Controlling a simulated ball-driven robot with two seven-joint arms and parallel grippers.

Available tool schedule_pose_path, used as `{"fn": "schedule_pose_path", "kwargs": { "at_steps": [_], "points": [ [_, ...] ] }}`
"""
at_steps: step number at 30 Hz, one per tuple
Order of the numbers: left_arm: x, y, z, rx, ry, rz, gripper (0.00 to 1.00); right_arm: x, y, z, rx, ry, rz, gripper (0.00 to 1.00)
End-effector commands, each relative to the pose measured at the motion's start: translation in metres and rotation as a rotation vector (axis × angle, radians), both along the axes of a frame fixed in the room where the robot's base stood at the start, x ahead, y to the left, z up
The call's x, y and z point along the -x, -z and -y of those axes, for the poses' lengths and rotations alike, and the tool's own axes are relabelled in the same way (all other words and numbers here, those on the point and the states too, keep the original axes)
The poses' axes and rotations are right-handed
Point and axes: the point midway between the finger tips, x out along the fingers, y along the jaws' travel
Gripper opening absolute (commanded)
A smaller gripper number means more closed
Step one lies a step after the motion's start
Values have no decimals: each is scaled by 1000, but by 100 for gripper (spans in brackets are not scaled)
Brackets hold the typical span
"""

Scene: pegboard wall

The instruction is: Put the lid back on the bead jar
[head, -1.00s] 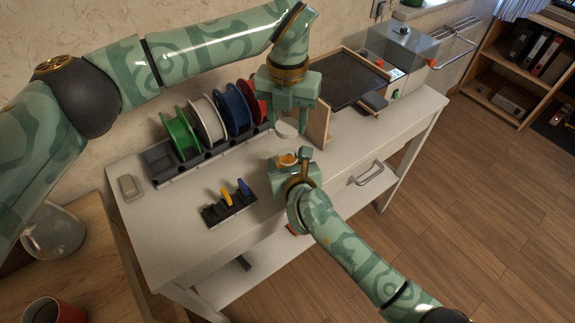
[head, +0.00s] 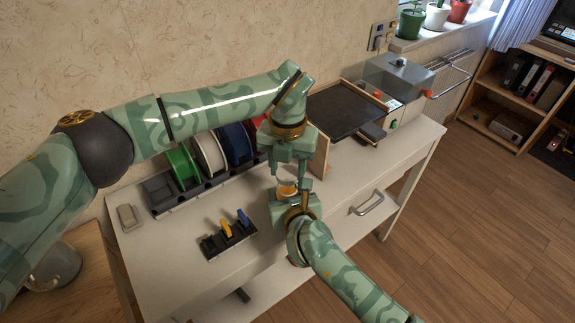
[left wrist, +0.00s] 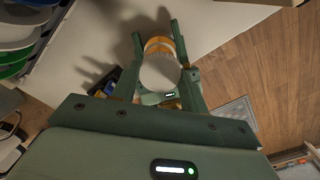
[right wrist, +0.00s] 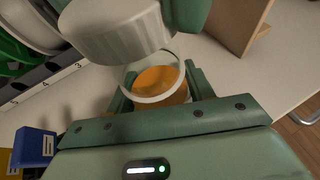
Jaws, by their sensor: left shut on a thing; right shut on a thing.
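My left gripper (head: 288,170) is shut on the white lid (left wrist: 160,73) and holds it above the jar. My right gripper (head: 287,196) is shut on the clear bead jar (head: 287,188) with orange beads and holds it upright over the white table's front part. In the right wrist view the lid (right wrist: 118,32) is above and to one side of the jar (right wrist: 160,84), whose open rim shows. In the left wrist view the lid hides most of the jar (left wrist: 160,44). A gap between lid and rim is hard to judge in the head view.
Green, white, blue and red spools (head: 208,155) stand in a dark rack behind the left arm. A small black holder (head: 228,236) with yellow and blue tools sits in front. A wooden panel (head: 321,157) stands close right of my grippers. The table's right front is clear.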

Motion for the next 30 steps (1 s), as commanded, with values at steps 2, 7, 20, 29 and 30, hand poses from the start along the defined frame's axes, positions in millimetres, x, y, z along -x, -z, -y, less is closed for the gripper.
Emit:
{"fn": "schedule_pose_path", "kwargs": {
  "at_steps": [2, 7, 20, 29, 30],
  "points": [
    [0, 3, 0, 0, -1, -1, 24, 0, 0, 0, 0, 0, 0, 11],
    [0, 13, 0, -1, -1, -2, 24, 0, 0, 0, 0, 0, 0, 11],
    [0, 18, 0, 1, -1, -1, 24, 0, 0, 0, 0, 0, 0, 11],
    [0, 19, 0, 1, -1, -1, 24, 0, 0, 0, 0, 0, -1, 11],
    [0, 20, 0, 1, -1, -1, 24, 0, 0, 0, 0, 0, -1, 11]
  ]
}}
